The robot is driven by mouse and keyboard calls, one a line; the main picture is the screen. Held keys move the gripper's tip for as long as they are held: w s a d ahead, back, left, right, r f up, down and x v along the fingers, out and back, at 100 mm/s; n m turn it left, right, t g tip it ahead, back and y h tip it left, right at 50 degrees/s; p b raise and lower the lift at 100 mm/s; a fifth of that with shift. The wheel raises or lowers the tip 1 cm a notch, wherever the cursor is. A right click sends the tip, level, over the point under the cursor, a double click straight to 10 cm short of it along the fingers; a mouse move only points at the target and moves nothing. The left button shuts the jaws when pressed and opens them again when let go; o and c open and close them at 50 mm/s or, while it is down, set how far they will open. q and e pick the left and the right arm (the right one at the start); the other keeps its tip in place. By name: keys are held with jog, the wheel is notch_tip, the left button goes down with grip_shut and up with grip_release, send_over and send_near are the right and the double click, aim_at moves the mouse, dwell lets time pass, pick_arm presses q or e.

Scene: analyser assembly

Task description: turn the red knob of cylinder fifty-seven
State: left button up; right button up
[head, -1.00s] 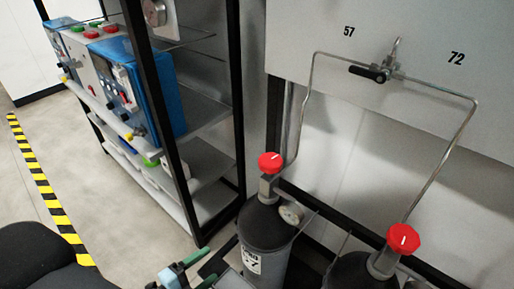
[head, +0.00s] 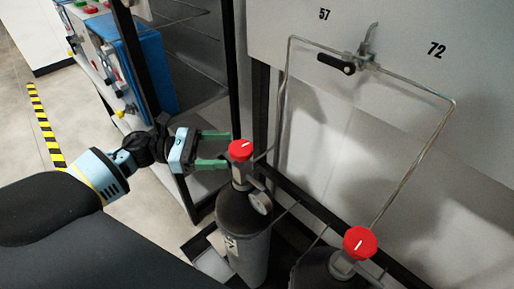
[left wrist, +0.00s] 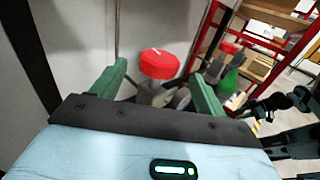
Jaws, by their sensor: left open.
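The red knob of cylinder fifty-seven (head: 241,150) sits on top of the left dark grey gas cylinder (head: 243,222), below the wall number 57. My left gripper (head: 218,150) is open just left of this knob, its green fingers pointing towards it. In the left wrist view the red knob (left wrist: 159,64) stands between and beyond the two green fingers, and I see no contact. The white mark on the knob shows.
A second cylinder with a red knob (head: 360,243) stands to the right under number 72. A bent steel pipe and a black-handled valve (head: 337,64) are on the wall panel. A shelf rack with blue devices (head: 145,72) stands left, behind my arm.

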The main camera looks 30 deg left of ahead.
aim_at(249, 147)
pick_arm(q)
jog(key=p+x, duration=0.1)
jog(key=x, duration=0.5)
jog(key=shift+w+r+p, duration=0.1)
jog(key=shift+r+p, duration=0.05)
jog(key=shift+p, duration=0.25)
jog(key=shift+x, duration=0.8)
pick_arm(e)
jog(key=shift+w+d+r, duration=0.1)
jog(key=shift+w+r, duration=0.2)
jog(key=shift+r, duration=0.3)
jog(key=shift+w+r, duration=0.25)
jog(key=shift+r, duration=0.35)
